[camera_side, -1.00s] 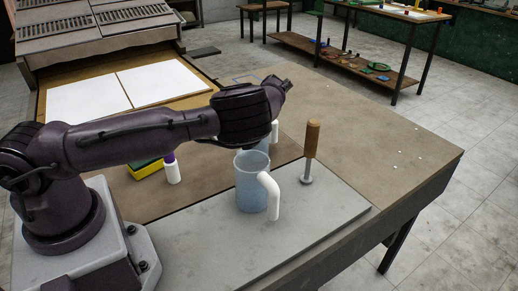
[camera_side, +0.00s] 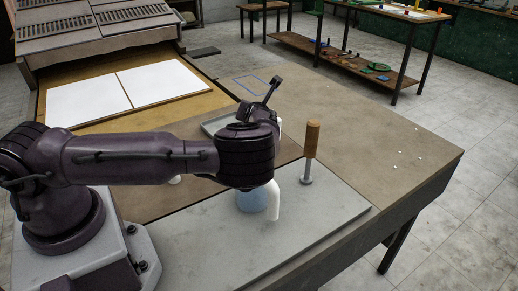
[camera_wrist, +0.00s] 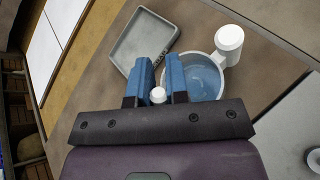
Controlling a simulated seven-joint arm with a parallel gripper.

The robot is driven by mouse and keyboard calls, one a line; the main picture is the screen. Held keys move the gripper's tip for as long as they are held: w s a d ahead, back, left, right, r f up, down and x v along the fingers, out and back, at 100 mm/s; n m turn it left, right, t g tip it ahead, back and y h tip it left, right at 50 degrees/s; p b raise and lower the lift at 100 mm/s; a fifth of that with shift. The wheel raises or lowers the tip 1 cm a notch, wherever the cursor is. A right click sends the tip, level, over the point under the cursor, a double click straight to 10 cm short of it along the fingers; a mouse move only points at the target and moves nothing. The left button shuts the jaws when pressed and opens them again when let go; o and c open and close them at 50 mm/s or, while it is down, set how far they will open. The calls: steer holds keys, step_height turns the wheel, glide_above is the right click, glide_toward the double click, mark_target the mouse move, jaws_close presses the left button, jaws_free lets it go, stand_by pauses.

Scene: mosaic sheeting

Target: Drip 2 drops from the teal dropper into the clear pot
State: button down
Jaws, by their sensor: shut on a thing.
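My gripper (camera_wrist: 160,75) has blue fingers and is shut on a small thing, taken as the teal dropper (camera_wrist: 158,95). Only its pale rounded end shows between the fingers; no teal is clear and the rest is hidden. The clear pot (camera_wrist: 207,72) is a round see-through vessel with a bluish inside, just right of the fingers in the wrist view. The right finger overlaps its rim in the picture; I cannot tell the height between them.
A grey tray (camera_wrist: 128,42) lies left of the pot. A white bottle-like thing (camera_wrist: 229,40) is at the pot's far right. White sheets (camera_side: 88,102) lie behind.

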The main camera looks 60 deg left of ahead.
steer(key=shift+w+r+n+t+y, duration=0.15)
steer(key=shift+n+t+y, duration=0.5)
steer(key=shift+t, duration=0.25)
step_height(320, 180, up, 5)
stand_by(0.8)
